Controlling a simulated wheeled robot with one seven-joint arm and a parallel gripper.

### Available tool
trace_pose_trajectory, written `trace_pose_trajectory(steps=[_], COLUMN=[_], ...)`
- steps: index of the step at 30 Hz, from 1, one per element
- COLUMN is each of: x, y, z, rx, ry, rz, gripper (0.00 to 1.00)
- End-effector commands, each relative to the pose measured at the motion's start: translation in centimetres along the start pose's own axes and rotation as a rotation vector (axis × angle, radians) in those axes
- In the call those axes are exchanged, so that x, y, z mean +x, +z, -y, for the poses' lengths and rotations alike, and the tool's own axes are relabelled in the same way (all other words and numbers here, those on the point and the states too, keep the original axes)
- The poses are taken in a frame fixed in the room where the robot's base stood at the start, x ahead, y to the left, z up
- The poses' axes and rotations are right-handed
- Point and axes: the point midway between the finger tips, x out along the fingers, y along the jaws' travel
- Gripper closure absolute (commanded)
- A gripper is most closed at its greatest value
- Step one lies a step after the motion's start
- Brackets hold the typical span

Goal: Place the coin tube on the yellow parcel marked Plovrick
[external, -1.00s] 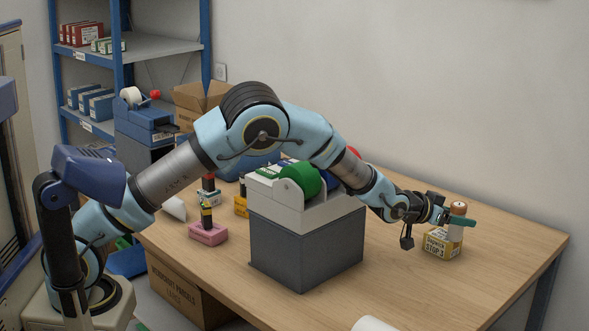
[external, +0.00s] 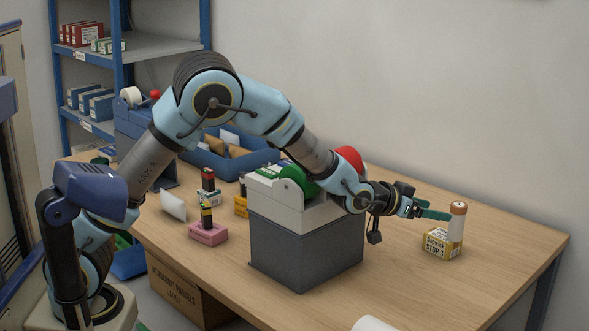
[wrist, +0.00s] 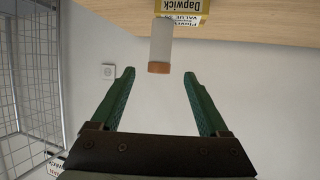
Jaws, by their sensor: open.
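The coin tube (external: 456,226), pale with an orange-brown top, stands upright on the yellow parcel (external: 441,245) at the right of the table. In the wrist view the tube (wrist: 160,48) hangs upside down in the picture, its orange end toward me, with the yellow parcel (wrist: 182,6) at the top edge. A label there reads something like "Plovrick" and larger "Dapwick"; part is cut off. My gripper (external: 432,212), with green fingers, is open and empty, just left of the tube. In the wrist view the tube lies ahead, between the fingers' lines (wrist: 158,75).
A grey box-shaped stand with a white top (external: 305,245) and a green roll is left of my gripper, under my forearm. The table right of the parcel is clear.

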Motion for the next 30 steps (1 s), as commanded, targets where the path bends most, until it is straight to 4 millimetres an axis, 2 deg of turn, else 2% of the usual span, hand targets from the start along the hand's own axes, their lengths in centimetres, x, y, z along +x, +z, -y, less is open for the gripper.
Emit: trace_pose_trajectory(steps=[3,7,25,28,30], x=[-1.4,-2.1,-2.3,-2.5,-2.9], y=[0.0,0.0,0.0,-1.0,-3.0], z=[0.0,0.0,0.0,0.4,1.1], rx=[-0.001,-0.001,0.000,0.002,0.009], ry=[0.000,0.000,0.000,-0.006,-0.019], rz=[-0.001,0.000,0.000,-0.012,-0.038], gripper=[0.22,0.22,0.22,0.22,0.22])
